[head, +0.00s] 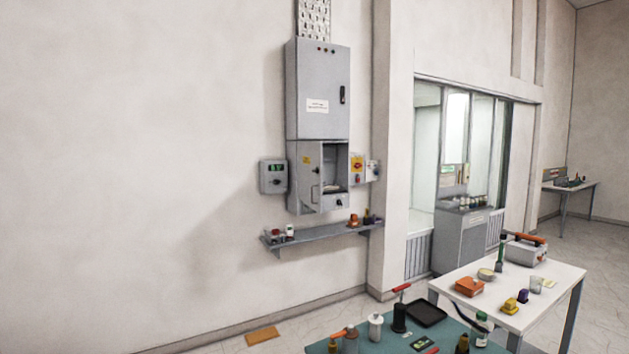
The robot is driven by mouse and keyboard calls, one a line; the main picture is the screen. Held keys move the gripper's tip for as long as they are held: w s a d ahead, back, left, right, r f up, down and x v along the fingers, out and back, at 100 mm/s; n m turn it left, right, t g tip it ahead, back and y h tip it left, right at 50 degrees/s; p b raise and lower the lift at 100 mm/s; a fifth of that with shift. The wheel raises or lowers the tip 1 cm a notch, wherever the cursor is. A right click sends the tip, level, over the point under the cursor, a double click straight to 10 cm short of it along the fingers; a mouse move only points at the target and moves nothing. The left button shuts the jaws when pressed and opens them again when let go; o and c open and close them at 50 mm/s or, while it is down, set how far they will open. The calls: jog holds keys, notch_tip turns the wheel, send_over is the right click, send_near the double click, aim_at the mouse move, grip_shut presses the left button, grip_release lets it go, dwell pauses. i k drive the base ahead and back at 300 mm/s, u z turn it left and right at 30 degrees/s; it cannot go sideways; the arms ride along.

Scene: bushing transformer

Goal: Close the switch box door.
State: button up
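The switch box (340,203) is the lower grey box on the left wall, right under a taller grey cabinet. Its door (304,178) is open and swung out on the left side of the box. The door bears a yellow label and a dark handle (315,192) near its right edge. The box's interior (334,167) shows to the right of the door, with a pale thing low inside that is too small to make out. My gripper is not in view.
The tall cabinet (318,90) above is shut. A grey control box (273,176) and a yellow switch unit (357,168) flank the switch box. A wall shelf (321,235) with small items juts out below. A teal table (461,344) and a white table (547,283), both cluttered, stand at front right.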

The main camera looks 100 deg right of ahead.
aim_at(309, 155)
jog(key=z, duration=2.25)
jog(key=i, duration=1.85)
jog(key=z, duration=0.95)
jog(key=i, duration=1.65)
jog(key=z, duration=0.2)
